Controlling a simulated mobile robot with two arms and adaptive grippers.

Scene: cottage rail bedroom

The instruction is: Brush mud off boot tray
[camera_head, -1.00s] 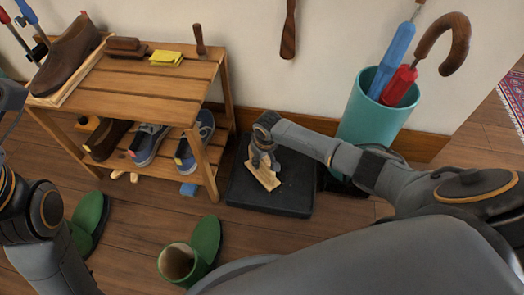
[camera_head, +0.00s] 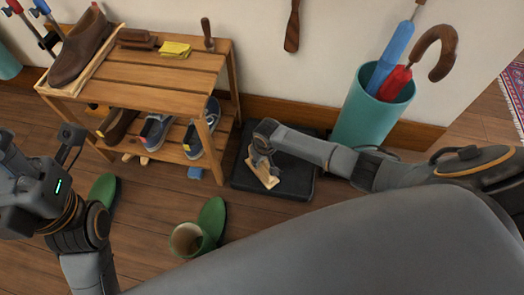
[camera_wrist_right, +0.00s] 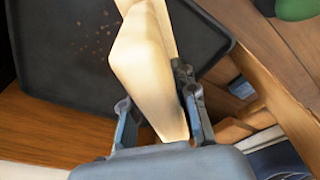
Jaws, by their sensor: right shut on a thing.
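The black boot tray (camera_head: 298,183) lies on the floor between the wooden bench and the umbrella stand. My right gripper (camera_head: 262,163) is over the tray, shut on a pale wooden brush (camera_head: 263,174). The brush is tilted, with its lower end at or just above the tray; contact is unclear. In the right wrist view the brush (camera_wrist_right: 145,75) sits between the fingers (camera_wrist_right: 160,115), its bristles hidden. Small brown mud specks (camera_wrist_right: 103,27) lie on the tray (camera_wrist_right: 50,65). My left gripper (camera_head: 40,150) is at the left edge, clear of the tray; its fingers are unclear.
A slatted bench (camera_head: 150,75) holds a brown shoe (camera_head: 80,48), brown brush (camera_head: 137,39) and yellow cloth (camera_head: 174,50), with shoes below. Green boots (camera_head: 212,220) are on the floor in front. A teal umbrella stand (camera_head: 370,112) stands right behind the tray.

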